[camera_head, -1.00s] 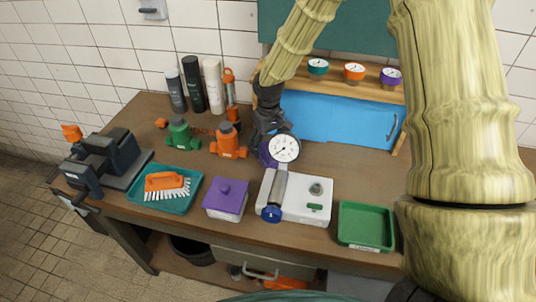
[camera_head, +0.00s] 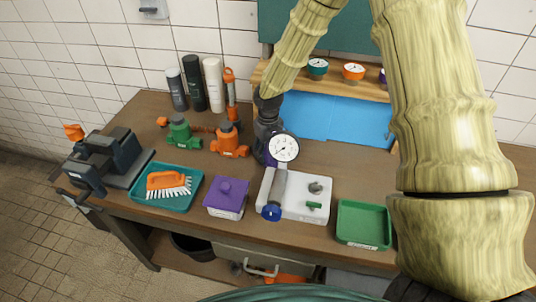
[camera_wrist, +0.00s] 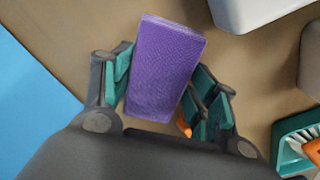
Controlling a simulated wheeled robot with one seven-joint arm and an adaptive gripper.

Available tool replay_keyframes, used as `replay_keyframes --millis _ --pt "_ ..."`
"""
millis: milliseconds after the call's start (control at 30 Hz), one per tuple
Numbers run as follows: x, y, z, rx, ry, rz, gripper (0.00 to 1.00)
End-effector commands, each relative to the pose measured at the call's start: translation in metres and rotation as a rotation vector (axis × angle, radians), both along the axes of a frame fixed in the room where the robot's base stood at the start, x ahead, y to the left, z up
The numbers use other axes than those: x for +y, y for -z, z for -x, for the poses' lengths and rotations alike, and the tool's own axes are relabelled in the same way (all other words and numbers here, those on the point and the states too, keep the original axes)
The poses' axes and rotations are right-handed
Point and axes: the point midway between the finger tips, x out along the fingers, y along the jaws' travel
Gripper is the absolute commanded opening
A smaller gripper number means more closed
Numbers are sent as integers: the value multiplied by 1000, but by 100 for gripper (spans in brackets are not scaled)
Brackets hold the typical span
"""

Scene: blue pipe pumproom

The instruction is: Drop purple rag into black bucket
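The purple rag (camera_wrist: 165,70) shows in the wrist view as a thick folded block between the two fingers of my gripper (camera_wrist: 163,65). The fingertips are at its left and right edges; whether they press on it is unclear. The black bucket (camera_head: 192,248) stands under the left part of the workbench, partly covered by the bench edge.
The pressure gauge (camera_head: 283,148) is just in front of my gripper. An orange valve (camera_head: 229,140) stands to its left, and a blue mat (camera_head: 335,120) lies behind. A purple-lidded box (camera_head: 227,198), teal brush tray (camera_head: 164,197) and green tray (camera_head: 363,225) line the workbench (camera_head: 125,208) front.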

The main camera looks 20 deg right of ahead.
Motion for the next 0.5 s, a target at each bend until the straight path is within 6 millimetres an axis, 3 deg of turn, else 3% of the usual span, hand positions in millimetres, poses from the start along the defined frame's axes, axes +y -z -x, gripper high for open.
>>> replay_keyframes --millis 100,500 --pt "0 0 0 0 0 0 31" --pt "0 -11 -1 -1 1 1 31"
